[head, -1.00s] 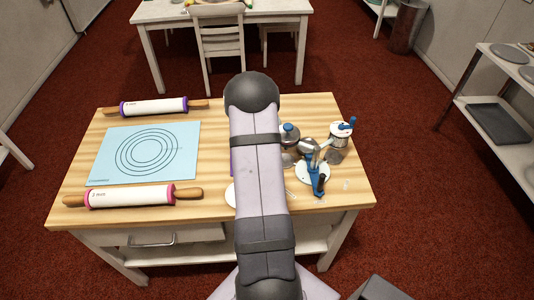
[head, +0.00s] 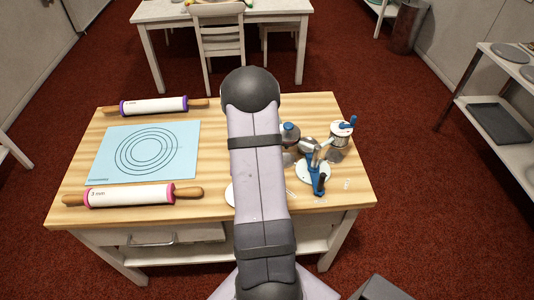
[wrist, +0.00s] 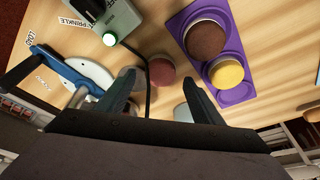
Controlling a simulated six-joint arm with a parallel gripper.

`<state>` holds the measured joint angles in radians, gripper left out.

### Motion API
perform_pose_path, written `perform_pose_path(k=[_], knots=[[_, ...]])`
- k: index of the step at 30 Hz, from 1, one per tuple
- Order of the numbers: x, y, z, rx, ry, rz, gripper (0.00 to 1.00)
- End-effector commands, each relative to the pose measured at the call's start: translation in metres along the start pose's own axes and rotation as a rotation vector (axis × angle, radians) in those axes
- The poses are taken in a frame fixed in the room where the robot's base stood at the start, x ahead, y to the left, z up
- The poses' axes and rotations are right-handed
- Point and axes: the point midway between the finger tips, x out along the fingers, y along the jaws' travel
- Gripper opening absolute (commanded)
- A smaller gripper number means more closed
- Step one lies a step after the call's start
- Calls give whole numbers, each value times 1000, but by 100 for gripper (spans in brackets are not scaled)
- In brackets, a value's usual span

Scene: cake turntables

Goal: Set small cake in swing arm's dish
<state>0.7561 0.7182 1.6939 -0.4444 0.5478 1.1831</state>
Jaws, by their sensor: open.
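In the wrist view my gripper (wrist: 159,88) is open, its two dark fingers apart with nothing held between them. A small reddish round cake (wrist: 162,71) lies just beyond the fingertips, roughly between them. A dark brown cake (wrist: 205,38) and a yellow cake (wrist: 226,73) sit in a purple tray (wrist: 237,95) to the right. The blue swing arm (wrist: 50,62) is at the left over a white round base (wrist: 92,73); it also shows in the head view (head: 315,172). I cannot clearly make out its dish. My arm hides the gripper and cakes in the head view.
In the head view a blue mat (head: 148,152) and two rolling pins (head: 132,196) lie left. A crank-handled pot (head: 341,134) stands right.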

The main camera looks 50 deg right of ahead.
Motion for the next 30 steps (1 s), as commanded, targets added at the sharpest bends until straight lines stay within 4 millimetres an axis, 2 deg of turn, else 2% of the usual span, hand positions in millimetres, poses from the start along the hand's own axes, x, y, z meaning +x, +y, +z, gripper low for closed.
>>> perform_pose_path(k=[9, 15, 21, 27, 30], knots=[[-56, -1, 0, 0, 3, -3, 61], [-81, -1, 0, 0, 1, -1, 61], [-91, 0, 0, -1, 0, 1, 61], [-93, 0, 1, -3, -1, 1, 61], [-97, -3, 12, -41, -10, -5, 61]])
